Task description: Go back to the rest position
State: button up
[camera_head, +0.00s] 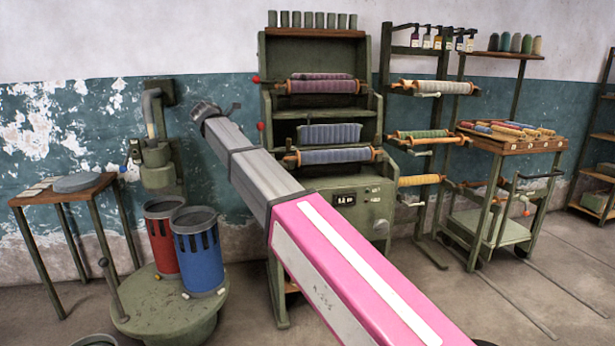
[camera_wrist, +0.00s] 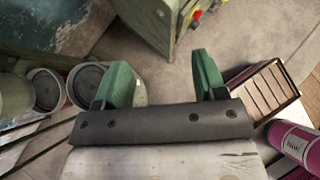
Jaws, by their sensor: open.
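My gripper (camera_wrist: 163,78) shows in the wrist view as two green fingers set wide apart, with nothing held between them. Bare floor and the lower part of a green cabinet lie beyond the fingers. In the head view my pink and grey arm reaches from the lower right up toward the left, in front of the green machine. The fingers cannot be made out in that view.
A blue bin (camera_head: 198,255) and a red bin (camera_head: 162,240) stand on a round green base (camera_head: 150,300) left of my arm. A small table (camera_head: 40,196) is farther left. The green machine (camera_head: 368,208) stands behind my arm; a cart (camera_head: 500,230) stands right. A slatted box (camera_wrist: 268,92) is beside the right finger.

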jog(key=s+d+f+m+g+y, duration=0.1)
jog(key=s+d+f+m+g, duration=0.15)
jog(key=d+f+m, duration=0.8)
jog(key=s+d+f+m+g, duration=0.2)
jog(key=s+d+f+m, duration=0.1)
jog(key=d+f, duration=1.35)
jog(key=s+d+f+m+g+y, duration=0.3)
jog(key=s+d+f+m+y, duration=0.1)
jog(key=s+d+f+m, duration=1.3)
jog(key=s+f, duration=0.4)
jog(key=shift+s, duration=0.3)
